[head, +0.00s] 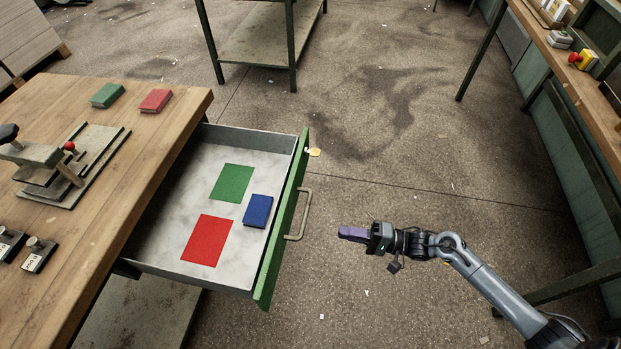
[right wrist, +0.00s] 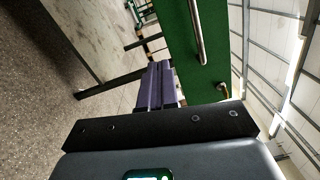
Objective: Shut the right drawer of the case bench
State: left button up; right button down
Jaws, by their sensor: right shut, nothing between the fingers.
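The right drawer (head: 165,240) of the case bench (head: 110,210) stands pulled out, with a green front panel (head: 275,245) and a metal bar handle (head: 304,214). Inside lie a green sheet (head: 232,183), a red sheet (head: 207,240) and a blue book-like block (head: 258,210). My right gripper (head: 342,234) is shut and empty, to the right of the handle and apart from it, pointing at the drawer front. In the right wrist view its purple fingers (right wrist: 157,86) are together, with the green front (right wrist: 195,50) and handle (right wrist: 199,30) beyond. My left gripper is out of view.
On the bench top are a green block (head: 107,95), a red block (head: 156,101), a press-like tool (head: 70,165) and small dark stamps (head: 38,255). Open floor (head: 400,140) lies right of the drawer. Another bench (head: 575,85) stands at the far right.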

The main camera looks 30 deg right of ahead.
jog(key=w+d+r+n, duration=0.1)
jog(key=w+d+r, duration=0.3)
jog(key=d, duration=0.3)
jog(key=b, duration=0.5)
send_near(299, 182)
jog(key=shift+n, duration=0.4)
jog(key=x, duration=0.5)
jog(key=shift+w+a+f, duration=0.1)
jog(key=shift+w+a, duration=0.05)
jog(key=shift+w, duration=0.05)
jog(key=shift+w+a+b, duration=0.35)
jog(key=shift+w+a, duration=0.1)
jog(key=shift+a, duration=0.05)
jog(key=shift+h, duration=0.3)
